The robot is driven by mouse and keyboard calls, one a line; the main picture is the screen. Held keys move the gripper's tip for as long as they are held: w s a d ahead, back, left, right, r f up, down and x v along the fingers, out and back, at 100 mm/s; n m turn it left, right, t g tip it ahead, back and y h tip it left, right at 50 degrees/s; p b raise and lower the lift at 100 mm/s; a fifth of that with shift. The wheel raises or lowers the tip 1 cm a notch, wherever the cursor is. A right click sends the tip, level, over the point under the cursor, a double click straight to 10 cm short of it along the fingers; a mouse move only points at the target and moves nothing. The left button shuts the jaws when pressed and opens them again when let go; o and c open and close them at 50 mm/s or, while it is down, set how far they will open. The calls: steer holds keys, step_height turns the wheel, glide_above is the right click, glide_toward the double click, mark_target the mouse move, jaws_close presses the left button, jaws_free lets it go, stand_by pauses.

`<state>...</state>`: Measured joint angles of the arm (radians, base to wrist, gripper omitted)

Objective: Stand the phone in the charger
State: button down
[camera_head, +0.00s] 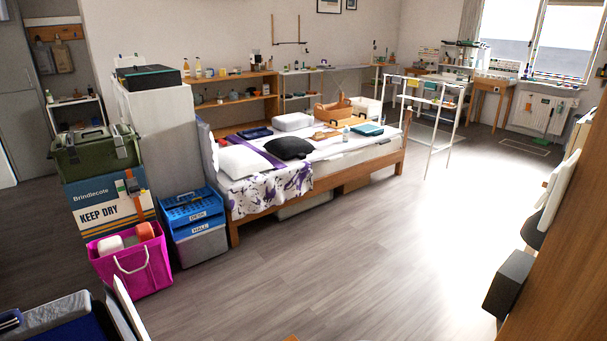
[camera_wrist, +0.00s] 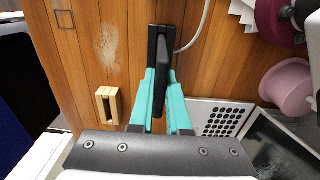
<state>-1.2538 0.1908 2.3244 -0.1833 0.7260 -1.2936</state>
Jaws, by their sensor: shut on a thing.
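In the wrist view, my gripper (camera_wrist: 160,108) has two teal fingers closed on a slim dark thing, which looks like the phone (camera_wrist: 161,88), seen nearly edge-on. Beyond the fingertips a black upright shape, which looks like the charger (camera_wrist: 153,42), is on the wooden surface (camera_wrist: 105,40), with a pale cable (camera_wrist: 196,40) curving beside it. The phone and charger overlap in this view. I cannot tell whether they touch or whether the phone is seated. My gripper, the phone and the charger cannot be made out in the head view.
Near my gripper are a small wooden block (camera_wrist: 107,104) on the left, and a white perforated panel (camera_wrist: 218,118) and a pink pot (camera_wrist: 286,88) on the right. The head view shows a bed (camera_head: 318,183) and open floor (camera_head: 330,265).

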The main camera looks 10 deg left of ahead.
steer(key=shift+f, duration=0.35)
steer(key=c, duration=0.8)
jaws_free()
step_height(320, 180, up, 16)
steer(key=shift+f, duration=0.15)
